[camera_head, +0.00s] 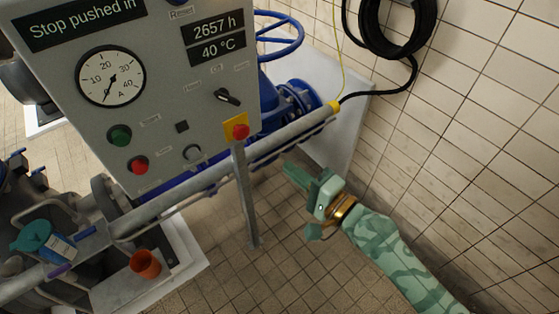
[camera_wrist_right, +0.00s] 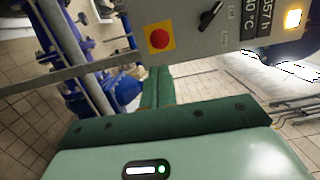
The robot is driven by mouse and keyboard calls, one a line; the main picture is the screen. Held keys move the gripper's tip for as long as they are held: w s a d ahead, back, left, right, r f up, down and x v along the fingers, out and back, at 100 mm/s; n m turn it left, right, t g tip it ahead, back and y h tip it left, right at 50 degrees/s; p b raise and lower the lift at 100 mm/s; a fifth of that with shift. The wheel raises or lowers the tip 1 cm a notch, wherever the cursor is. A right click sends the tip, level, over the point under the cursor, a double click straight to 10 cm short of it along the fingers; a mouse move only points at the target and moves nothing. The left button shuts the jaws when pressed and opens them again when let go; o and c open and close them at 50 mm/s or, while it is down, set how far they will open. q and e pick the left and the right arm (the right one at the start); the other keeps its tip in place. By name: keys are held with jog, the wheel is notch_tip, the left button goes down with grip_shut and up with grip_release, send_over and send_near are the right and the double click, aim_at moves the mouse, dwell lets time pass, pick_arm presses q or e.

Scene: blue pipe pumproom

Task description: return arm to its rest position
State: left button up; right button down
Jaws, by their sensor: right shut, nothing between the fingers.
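My right gripper (camera_head: 290,169) is in the head view, right of the centre, over the tiled floor and to the right of the panel post. Its fingers are together and empty, pointing up and left, and clear of the control panel (camera_head: 150,65). In the right wrist view the closed fingers (camera_wrist_right: 157,75) point at the space below the panel. The red stop button (camera_head: 240,132) on its yellow plate sits at the panel's lower right corner; it also shows in the right wrist view (camera_wrist_right: 158,38). The panel display (camera_head: 80,22) reads "Stop pushed in". My left gripper is not in view.
A grey rail (camera_head: 290,132) and post (camera_head: 245,200) stand left of my right gripper. Blue piping (camera_head: 285,105) lies behind. A tiled wall (camera_head: 450,130) rises on the right, with a black hose coil (camera_head: 425,25). An orange cup (camera_head: 145,264) stands lower left.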

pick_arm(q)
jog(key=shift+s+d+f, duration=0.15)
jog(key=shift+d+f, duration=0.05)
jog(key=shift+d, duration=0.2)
pick_arm(e)
jog(key=shift+s+d, duration=0.35)
jog(key=shift+s, duration=0.1)
